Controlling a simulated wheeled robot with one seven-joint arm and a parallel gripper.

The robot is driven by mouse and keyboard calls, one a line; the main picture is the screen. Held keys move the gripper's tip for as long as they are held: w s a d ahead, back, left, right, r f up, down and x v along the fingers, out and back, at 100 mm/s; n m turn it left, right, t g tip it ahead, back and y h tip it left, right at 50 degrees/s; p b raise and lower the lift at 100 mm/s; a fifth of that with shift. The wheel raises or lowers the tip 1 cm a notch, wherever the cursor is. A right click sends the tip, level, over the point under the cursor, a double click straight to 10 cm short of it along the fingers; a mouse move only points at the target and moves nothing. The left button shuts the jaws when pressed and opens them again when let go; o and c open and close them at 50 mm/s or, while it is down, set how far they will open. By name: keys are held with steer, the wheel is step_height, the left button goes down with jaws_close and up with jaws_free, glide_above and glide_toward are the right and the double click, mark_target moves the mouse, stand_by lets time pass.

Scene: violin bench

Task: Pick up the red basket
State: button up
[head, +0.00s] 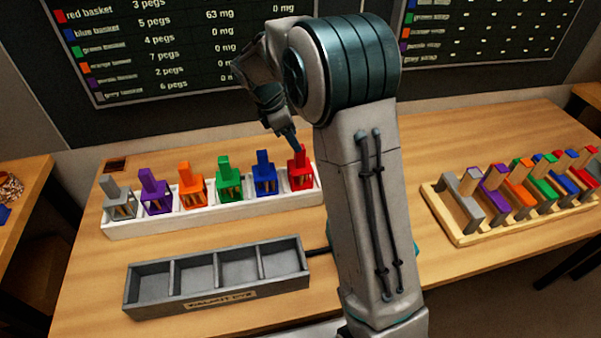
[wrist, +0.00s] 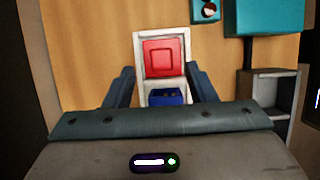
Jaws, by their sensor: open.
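The red basket (head: 300,172) stands upright in the right end of the white rack (head: 215,212), to the right of the blue basket (head: 264,175). In the wrist view the red basket (wrist: 164,57) shows from above, ahead of and between my fingertips. My gripper (head: 294,140) is open, with its fingers at the top of the red basket in the head view. In the wrist view my gripper (wrist: 160,75) has one finger on each side, with the blue basket (wrist: 166,97) nearer its palm. I cannot tell whether the fingers touch the red basket.
Green (head: 229,180), orange (head: 191,187), purple (head: 155,193) and grey (head: 120,199) baskets fill the rack leftward. A grey compartment tray (head: 218,280) lies in front, its compartments empty. A wooden rack (head: 455,232) with coloured pieces stands right. A chalkboard (head: 190,50) is behind.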

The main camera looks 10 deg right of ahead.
mark_target(300, 166)
steer(key=p+x, duration=0.1)
steer(key=x, duration=0.4)
steer(key=shift+s+f, duration=0.1)
steer(key=shift+f, duration=0.2)
jaws_close()
